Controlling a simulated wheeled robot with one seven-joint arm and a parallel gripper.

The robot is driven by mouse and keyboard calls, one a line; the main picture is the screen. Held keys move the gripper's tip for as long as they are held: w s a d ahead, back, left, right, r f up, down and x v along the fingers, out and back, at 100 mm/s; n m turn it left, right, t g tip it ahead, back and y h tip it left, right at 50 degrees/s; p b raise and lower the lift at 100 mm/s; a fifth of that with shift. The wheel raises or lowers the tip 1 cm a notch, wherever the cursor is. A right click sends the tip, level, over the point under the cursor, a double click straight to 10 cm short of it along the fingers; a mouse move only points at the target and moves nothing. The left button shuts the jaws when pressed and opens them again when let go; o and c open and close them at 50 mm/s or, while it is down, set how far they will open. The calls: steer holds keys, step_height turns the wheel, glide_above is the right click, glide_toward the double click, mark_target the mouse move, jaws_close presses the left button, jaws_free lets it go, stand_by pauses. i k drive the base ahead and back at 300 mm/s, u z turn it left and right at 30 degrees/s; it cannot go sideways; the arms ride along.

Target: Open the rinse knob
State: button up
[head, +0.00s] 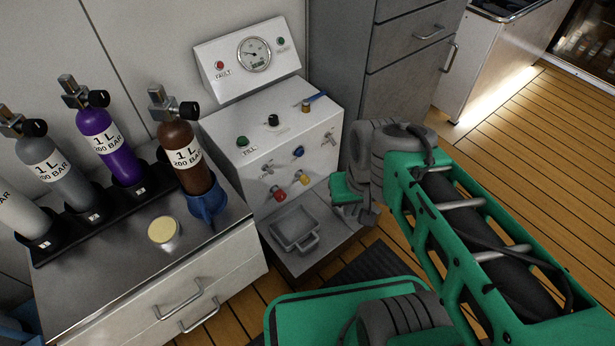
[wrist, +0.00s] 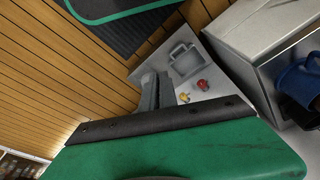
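The white fill panel (head: 255,135) stands against the wall in the head view. Its front face carries a blue knob (head: 298,151), a red knob (head: 280,195), a yellow knob (head: 302,177) and small metal fittings. The labels beside them are too small to read surely, so I cannot tell which knob is the rinse knob. The red knob (wrist: 203,84) and yellow knob (wrist: 184,97) also show in the wrist view. My green gripper (head: 345,190) is just right of the panel's lower front, apart from the knobs. Its finger opening is not clear in either view.
A grey basin (head: 295,228) sits below the knobs. A yellow-lidded round item (head: 163,230) lies on that counter. Grey drawers (head: 405,65) stand behind my arm. Wooden floor (head: 540,150) is clear at right.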

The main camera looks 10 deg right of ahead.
mark_target(305, 179)
steer(key=u, duration=1.5)
steer(key=k, duration=0.45)
steer(key=z, duration=1.1)
